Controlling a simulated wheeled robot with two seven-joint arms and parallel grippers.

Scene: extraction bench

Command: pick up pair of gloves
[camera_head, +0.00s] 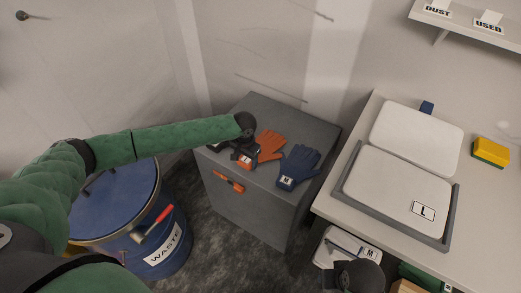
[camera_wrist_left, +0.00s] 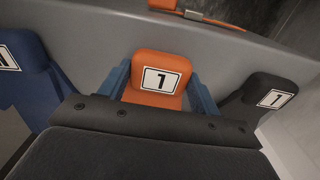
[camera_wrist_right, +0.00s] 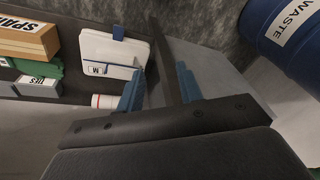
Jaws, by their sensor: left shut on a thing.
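Three gloves lie on top of the grey cabinet (camera_head: 272,112). The orange glove (camera_head: 270,146) is in the middle, the blue glove (camera_head: 299,167) to its right, and a black glove (camera_head: 219,147) to its left, partly hidden by my left arm. My left gripper (camera_head: 246,150) is at the orange glove's cuff. In the left wrist view its blue fingers are closed on the two sides of the orange cuff (camera_wrist_left: 160,78), labelled 7 or 1. The black cuff (camera_wrist_left: 268,98) bears a similar label. My right gripper (camera_wrist_right: 158,90) is open and empty, away from the gloves, by the bench.
A blue waste drum (camera_head: 118,200) stands left of the cabinet under my left arm. A shelf (camera_head: 470,25) hangs above.

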